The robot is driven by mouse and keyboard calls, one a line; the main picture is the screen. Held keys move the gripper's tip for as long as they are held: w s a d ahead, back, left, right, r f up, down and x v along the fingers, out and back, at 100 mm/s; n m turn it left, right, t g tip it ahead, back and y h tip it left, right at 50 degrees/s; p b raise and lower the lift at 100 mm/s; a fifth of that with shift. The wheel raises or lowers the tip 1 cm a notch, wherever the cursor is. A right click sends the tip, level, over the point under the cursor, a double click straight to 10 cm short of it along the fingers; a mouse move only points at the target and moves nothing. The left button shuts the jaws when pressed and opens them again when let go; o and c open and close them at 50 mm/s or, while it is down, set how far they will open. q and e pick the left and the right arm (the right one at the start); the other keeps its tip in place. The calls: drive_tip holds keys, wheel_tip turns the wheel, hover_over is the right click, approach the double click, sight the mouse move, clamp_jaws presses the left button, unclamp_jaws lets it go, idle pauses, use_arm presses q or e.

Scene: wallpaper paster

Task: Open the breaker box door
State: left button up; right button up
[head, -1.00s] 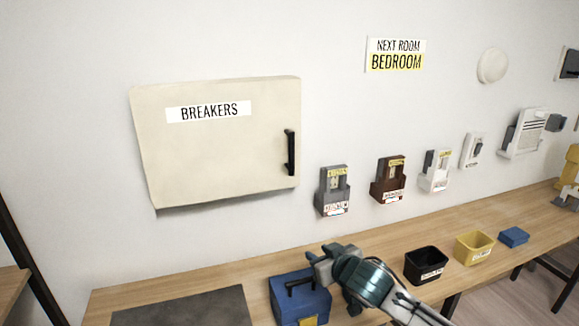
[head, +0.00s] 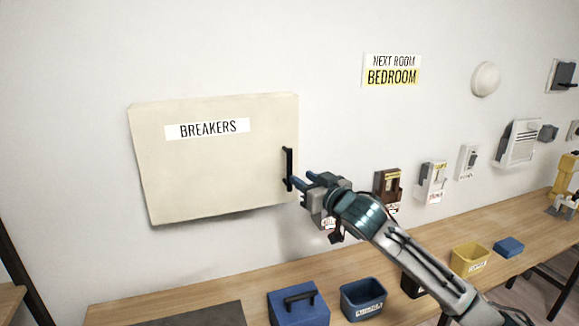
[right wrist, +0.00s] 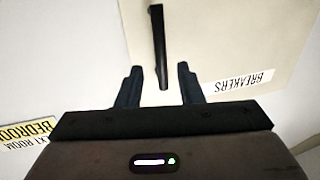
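The breaker box door (head: 215,165) is a cream panel labelled BREAKERS on the wall, and it is closed. Its black vertical handle (head: 288,169) is near the right edge. My right gripper (head: 297,181) is at the handle's lower part, from the right. In the right wrist view the fingers (right wrist: 158,85) are open, with the lower end of the handle (right wrist: 160,50) showing between and beyond them. I cannot tell whether either finger touches it. The door also shows in the right wrist view (right wrist: 220,45). My left gripper is not in view.
A wooden bench (head: 225,282) runs below the box, holding a blue toolbox (head: 300,308), a blue bin (head: 362,299) and a yellow bin (head: 469,257). Small wall devices, including a brown one (head: 387,184), hang right of the door. The wall left of the box is clear.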

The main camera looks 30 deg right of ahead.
sight(291, 171)
drive_tip(key=w+p, duration=0.2)
drive_tip(key=w, duration=0.4)
drive_tip(key=shift+w+r, duration=0.1)
drive_tip(key=shift+w, duration=0.1)
drive_tip(key=shift+w+p, duration=0.35)
drive_tip(key=shift+w, duration=0.1)
clamp_jaws()
